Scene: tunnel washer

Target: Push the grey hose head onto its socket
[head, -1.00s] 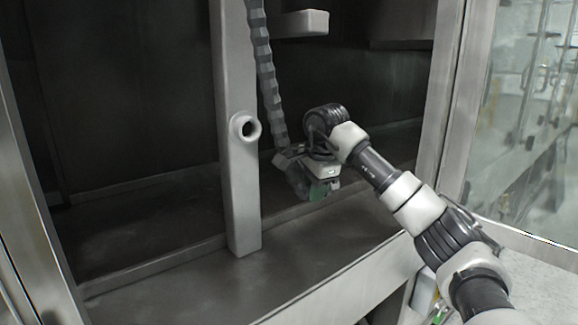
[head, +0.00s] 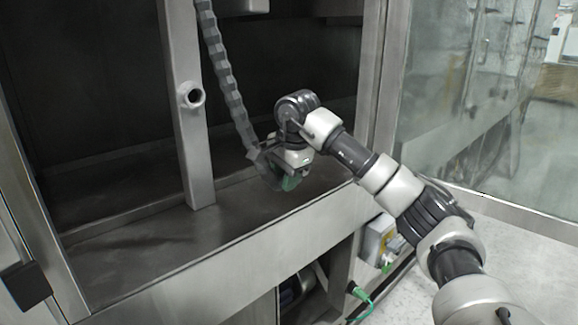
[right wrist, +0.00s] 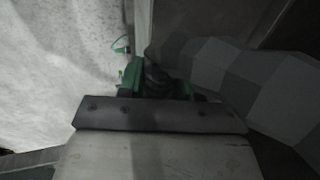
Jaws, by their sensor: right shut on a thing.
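The socket (head: 192,96) is a short round grey stub with a dark opening on the upright post. The grey segmented hose (head: 225,82) hangs from above and slants down right to my right gripper. My right gripper (head: 280,180), with green fingers, is shut on the hose's lower end, to the right of and below the socket, apart from it. In the right wrist view the hose (right wrist: 230,72) bends away right from the green fingers. The hose head (right wrist: 157,80) shows there only as a dark part between them. My left gripper is not in view.
The upright post (head: 186,140) stands left of my gripper on the washer's metal ledge (head: 140,225). A glass panel (head: 455,90) is at the right. Below the ledge is an open compartment with a green cable (head: 362,298). A black block (head: 25,283) is at lower left.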

